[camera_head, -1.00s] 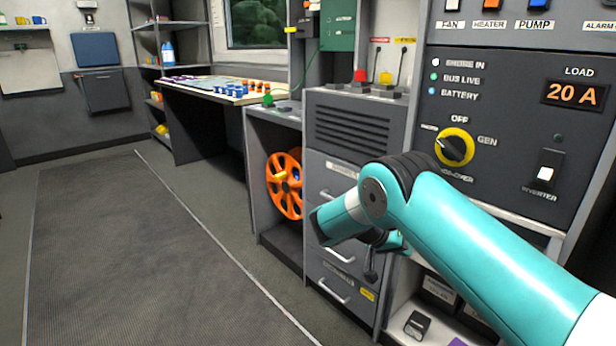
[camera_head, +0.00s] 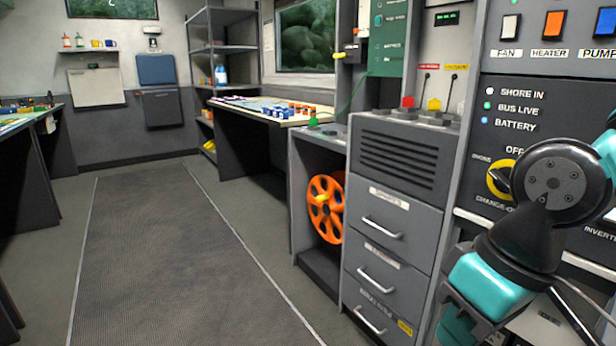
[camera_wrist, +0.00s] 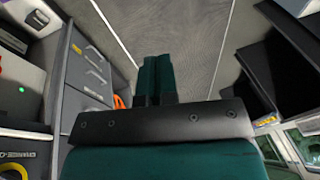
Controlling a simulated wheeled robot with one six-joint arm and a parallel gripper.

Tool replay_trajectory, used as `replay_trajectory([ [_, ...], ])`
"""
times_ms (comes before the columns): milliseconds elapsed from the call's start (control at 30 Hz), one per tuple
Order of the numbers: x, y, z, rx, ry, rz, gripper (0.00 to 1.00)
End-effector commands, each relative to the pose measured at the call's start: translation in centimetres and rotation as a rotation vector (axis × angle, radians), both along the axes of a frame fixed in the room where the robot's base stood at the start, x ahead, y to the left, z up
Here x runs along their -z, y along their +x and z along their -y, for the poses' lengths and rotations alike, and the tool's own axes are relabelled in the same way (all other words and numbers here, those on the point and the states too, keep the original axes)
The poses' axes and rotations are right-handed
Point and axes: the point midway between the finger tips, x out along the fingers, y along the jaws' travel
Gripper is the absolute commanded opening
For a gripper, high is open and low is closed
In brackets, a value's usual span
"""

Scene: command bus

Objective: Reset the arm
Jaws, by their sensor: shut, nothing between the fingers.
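My gripper (camera_wrist: 157,80) shows in the wrist view with its two dark teal fingers side by side and touching. It is shut and empty, pointing out over the grey floor. In the head view my arm is folded at the lower right, in front of the power panel (camera_head: 510,125) and beside the drawer unit (camera_head: 398,222). The fingertips cannot be made out there. The arm covers part of the yellow change-over knob (camera_head: 497,182) and the panel's lower right.
An orange reel (camera_head: 325,209) sits in an open bay left of the drawers. Red and yellow levers stand on the ledge above. A long desk (camera_head: 262,113) runs along the back right, another desk (camera_head: 25,122) at the left. The floor mat (camera_head: 150,255) between them is clear.

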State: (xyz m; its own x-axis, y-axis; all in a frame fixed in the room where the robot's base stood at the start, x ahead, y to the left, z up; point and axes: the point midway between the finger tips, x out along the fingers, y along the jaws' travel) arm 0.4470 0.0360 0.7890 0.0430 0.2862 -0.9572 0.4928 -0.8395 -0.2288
Motion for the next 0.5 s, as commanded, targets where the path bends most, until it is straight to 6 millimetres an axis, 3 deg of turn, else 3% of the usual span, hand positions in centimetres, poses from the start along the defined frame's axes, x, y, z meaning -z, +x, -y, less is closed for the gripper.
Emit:
replay_trajectory([
  [100,-0.5,-4.8,-0.8,-0.108,0.070,-0.004,0.00],
  [133,-1.4,-5.2,-0.9,-0.121,0.078,-0.006,0.00],
  [500,-11.6,-4.7,-0.9,-0.112,0.072,-0.008,0.00],
])
